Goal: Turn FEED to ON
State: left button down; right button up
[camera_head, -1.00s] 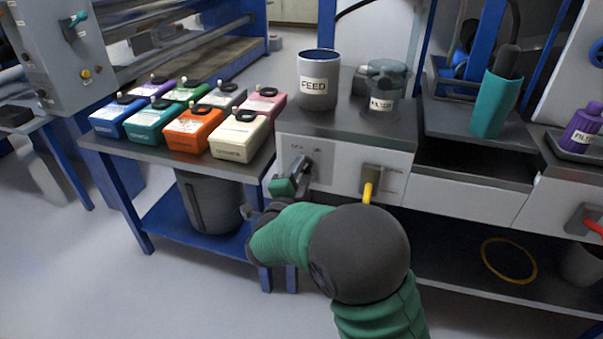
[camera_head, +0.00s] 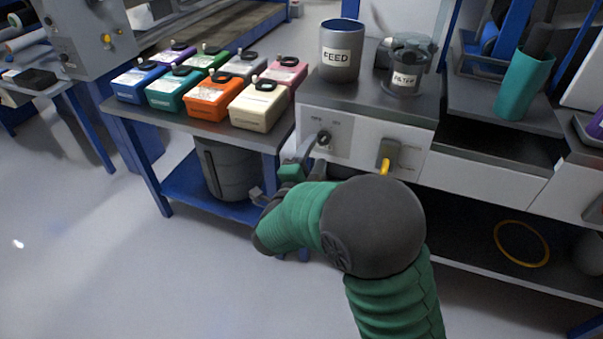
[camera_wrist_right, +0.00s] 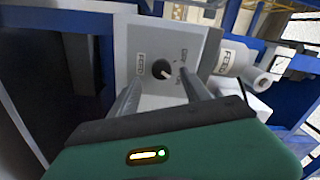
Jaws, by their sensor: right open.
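The FEED knob (camera_head: 323,140) is a small dark round knob on the light grey front panel (camera_head: 345,140) under the FEED cup. In the right wrist view the knob (camera_wrist_right: 161,69) has a pale pointer mark slanting to the lower right. A FEED label (camera_wrist_right: 139,72) is on one side of it and small position labels, too blurred to read, are on the other. My right gripper (camera_head: 305,156) is just below and in front of the knob. Its two fingers (camera_wrist_right: 160,84) are apart, with the knob showing between their tips; contact cannot be told. My left gripper is out of view.
A grey FEED cup (camera_head: 341,55) and a FILTER jar (camera_head: 405,70) stand on the bench above. A yellow-handled switch (camera_head: 388,155) is right of the knob. Several coloured boxes (camera_head: 208,103) sit on the left table, above a grey bin (camera_head: 226,170).

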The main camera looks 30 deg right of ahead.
jog(key=p+v, duration=0.3)
jog(key=v, duration=0.9)
jog(key=shift+a, duration=0.15)
jog(key=shift+s, duration=0.1)
